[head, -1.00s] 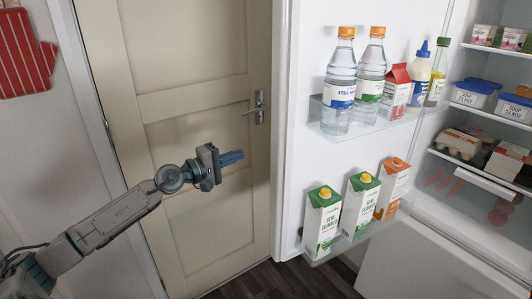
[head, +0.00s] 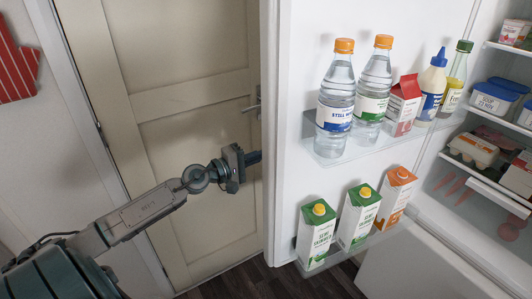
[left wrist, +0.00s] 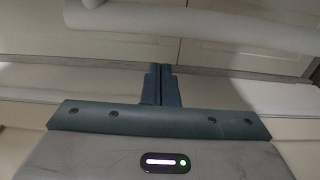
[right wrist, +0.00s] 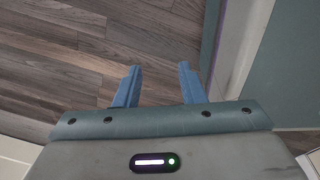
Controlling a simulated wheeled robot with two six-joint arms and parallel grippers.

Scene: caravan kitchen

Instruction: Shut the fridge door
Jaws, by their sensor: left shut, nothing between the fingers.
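The fridge door (head: 400,18) stands wide open in the head view, its white inner side facing me. Its shelves hold water bottles (head: 336,95), cartons (head: 359,215) and other bottles. The fridge body (head: 448,245) is at the right, its shelves exposed. My left gripper (head: 255,157) is shut and empty beside the door's free left edge, pointing right; its tips reach close to that edge, and I cannot tell if they touch it. Its closed fingers show in the left wrist view (left wrist: 160,84). My right gripper (right wrist: 159,84) is open and empty above the floor, outside the head view.
A closed cream room door (head: 190,125) with a metal handle (head: 252,108) stands behind my left arm. A red striped oven mitt (head: 14,70) hangs at the left. Dark wood floor (right wrist: 70,65) is clear below my right gripper.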

